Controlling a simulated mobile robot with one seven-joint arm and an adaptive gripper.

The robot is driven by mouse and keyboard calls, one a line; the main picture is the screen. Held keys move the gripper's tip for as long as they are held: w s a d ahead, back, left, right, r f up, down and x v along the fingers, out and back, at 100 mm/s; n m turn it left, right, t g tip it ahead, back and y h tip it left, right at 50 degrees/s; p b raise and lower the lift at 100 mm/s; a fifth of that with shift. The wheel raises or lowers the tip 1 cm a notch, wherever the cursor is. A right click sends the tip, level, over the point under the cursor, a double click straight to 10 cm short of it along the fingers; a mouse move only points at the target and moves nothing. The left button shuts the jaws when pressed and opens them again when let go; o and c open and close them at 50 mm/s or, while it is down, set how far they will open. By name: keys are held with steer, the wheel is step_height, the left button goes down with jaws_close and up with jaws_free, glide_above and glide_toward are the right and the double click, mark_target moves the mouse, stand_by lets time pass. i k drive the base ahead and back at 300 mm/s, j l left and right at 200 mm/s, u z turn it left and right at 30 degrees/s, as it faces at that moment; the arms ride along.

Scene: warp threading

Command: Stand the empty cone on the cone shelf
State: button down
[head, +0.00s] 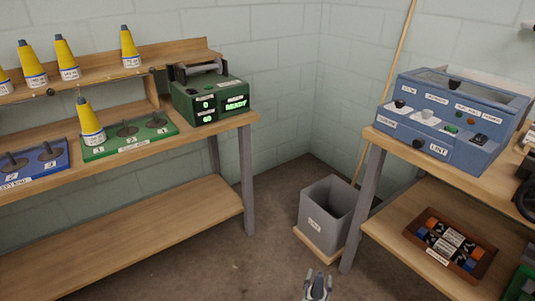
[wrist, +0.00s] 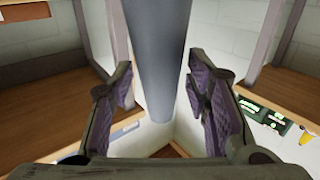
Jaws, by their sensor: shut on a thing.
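A plain grey cone (wrist: 155,60) with no yellow yarn on it stands between the fingers of my gripper (wrist: 165,100) in the wrist view. My gripper is shut on it. In the head view my gripper (head: 317,287) is low at the bottom edge, over the floor, and the cone is hard to make out there. The upper shelf (head: 185,50) at the left holds several yellow cones with grey tips, among them one yellow cone (head: 130,48) near its right end. There is a gap between that cone and the yellow cone (head: 67,59) to its left.
Below the shelf, a green peg board (head: 158,131) carries a yellow cone (head: 90,122), beside a blue peg board (head: 28,172). A green READY device (head: 209,96) stands at the bench end. A grey bin (head: 325,218) and the right-hand bench with a blue machine (head: 450,115) flank the open floor.

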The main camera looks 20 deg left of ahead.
mark_target(105, 71)
steer(key=l+u, duration=0.2)
steer(key=u, duration=0.3)
steer(key=i+l+u, duration=0.1)
steer(key=u, duration=0.35)
steer(key=l+u, duration=0.3)
steer(key=u, duration=0.2)
steer(key=k+l+u, duration=0.1)
steer(key=u, duration=0.4)
steer(key=l+u, duration=0.25)
steer(key=u, duration=0.25)
steer(key=k+j, duration=0.05)
